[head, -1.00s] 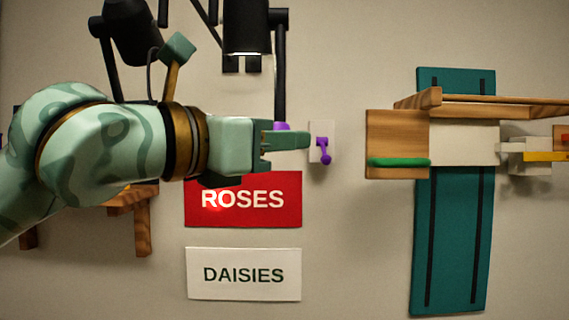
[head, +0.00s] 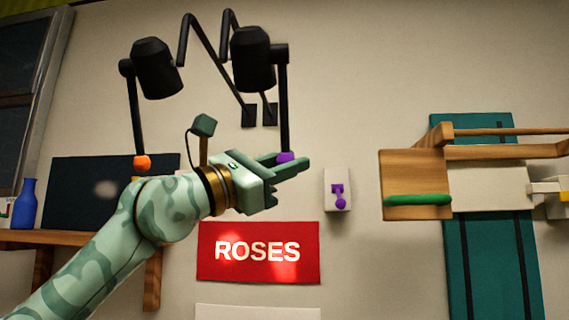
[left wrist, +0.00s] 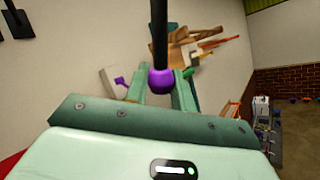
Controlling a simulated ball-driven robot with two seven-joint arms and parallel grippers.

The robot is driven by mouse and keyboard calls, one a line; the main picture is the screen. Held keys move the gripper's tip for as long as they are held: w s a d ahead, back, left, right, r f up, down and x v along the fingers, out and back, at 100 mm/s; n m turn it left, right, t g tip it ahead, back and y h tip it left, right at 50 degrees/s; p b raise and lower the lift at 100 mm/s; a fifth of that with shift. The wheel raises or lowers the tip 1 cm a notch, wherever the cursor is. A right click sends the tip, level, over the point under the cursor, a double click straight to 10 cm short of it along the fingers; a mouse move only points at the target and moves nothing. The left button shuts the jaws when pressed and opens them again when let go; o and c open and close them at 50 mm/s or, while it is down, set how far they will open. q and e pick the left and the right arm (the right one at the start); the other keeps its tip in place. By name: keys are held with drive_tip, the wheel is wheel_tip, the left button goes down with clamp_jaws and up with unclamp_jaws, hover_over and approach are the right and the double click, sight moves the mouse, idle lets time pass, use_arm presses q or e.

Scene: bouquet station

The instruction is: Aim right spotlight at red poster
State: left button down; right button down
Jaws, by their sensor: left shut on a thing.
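The right spotlight (head: 252,55) is a black lamp on a bent wall arm, with a black rod hanging from its right side to a purple ball knob (head: 286,158). My left gripper (head: 282,168) is shut on this knob. The left wrist view shows the purple knob (left wrist: 161,82) between the two green fingers (left wrist: 160,88), with the rod rising from it. The red poster (head: 258,273), marked ROSES, is on the wall below the gripper. Brighter light patches show on its left part and right of its middle. My right gripper is not in view.
The left spotlight (head: 157,68) has its own rod with an orange knob (head: 142,162). A dark board (head: 85,185) and blue bottle (head: 26,204) are at left. A wall switch (head: 337,176) with a purple lever is just right of the gripper. A wooden frame (head: 400,170) stands farther right.

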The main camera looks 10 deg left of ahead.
use_arm(q)
drive_tip(key=shift+w+a+r, duration=0.1)
drive_tip(key=shift+w+r, duration=0.2)
drive_tip(key=shift+w, duration=0.05)
drive_tip(key=c, duration=1.2)
unclamp_jaws()
drive_tip(key=shift+f, duration=0.1)
drive_tip(key=shift+s+a+f, duration=0.15)
drive_tip(key=shift+a+f, duration=0.05)
drive_tip(key=b+v, duration=0.6)
drive_tip(key=v, duration=0.9)
drive_tip(key=shift+a, duration=0.35)
